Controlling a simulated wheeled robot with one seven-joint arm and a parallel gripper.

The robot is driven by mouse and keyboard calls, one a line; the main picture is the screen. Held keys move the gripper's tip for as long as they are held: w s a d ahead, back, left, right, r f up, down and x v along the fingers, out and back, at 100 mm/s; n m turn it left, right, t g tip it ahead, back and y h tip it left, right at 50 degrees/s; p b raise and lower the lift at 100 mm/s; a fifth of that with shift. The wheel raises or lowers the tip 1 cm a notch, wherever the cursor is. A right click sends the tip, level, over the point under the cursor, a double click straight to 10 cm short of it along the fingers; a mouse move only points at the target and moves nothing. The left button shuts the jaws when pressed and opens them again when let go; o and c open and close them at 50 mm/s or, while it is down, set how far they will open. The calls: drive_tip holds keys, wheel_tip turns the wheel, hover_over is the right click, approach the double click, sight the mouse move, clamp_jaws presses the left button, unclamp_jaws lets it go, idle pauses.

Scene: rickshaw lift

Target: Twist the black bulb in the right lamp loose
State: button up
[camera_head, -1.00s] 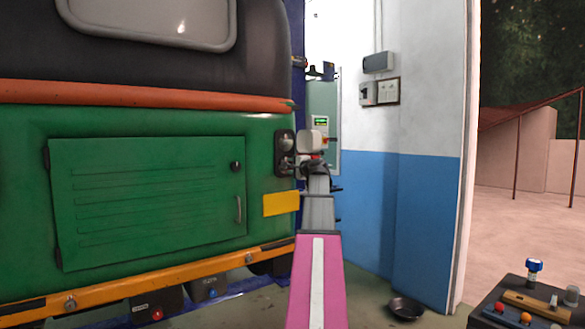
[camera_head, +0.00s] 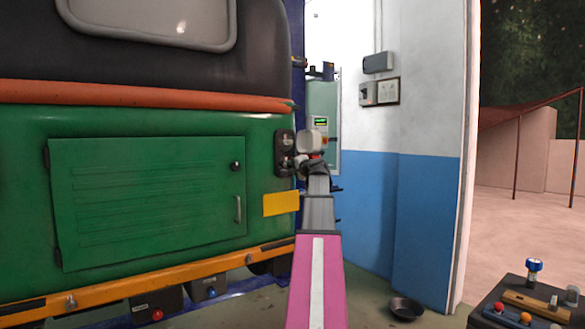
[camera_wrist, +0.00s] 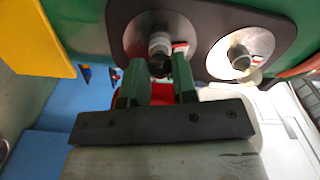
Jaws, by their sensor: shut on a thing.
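The right lamp is a black plate (camera_head: 286,142) with two round reflectors on the rickshaw's back right corner. In the wrist view the plate (camera_wrist: 117,22) carries one reflector (camera_wrist: 138,36) at my fingers and another bowl (camera_wrist: 256,40) to the right. The black bulb (camera_wrist: 158,67) shows small and dark between my fingertips, below a grey socket (camera_wrist: 159,42). My gripper (camera_wrist: 159,64) is shut on this bulb, its green fingers on either side. In the head view my gripper (camera_head: 297,166) is at the lower reflector, and my wrist hides part of it.
The green rickshaw body (camera_head: 150,190) fills the left, with a yellow plate (camera_head: 281,203) below the lamp. A blue and white wall (camera_head: 420,215) stands to the right. A black bowl (camera_head: 405,308) is on the floor. A dark tool stand (camera_head: 490,312) with small parts is at the lower right.

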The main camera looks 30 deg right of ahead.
drive_tip(key=shift+n, duration=0.4)
drive_tip(key=n, duration=0.3)
drive_tip(key=shift+w+n, duration=0.1)
drive_tip(key=shift+n, duration=0.2)
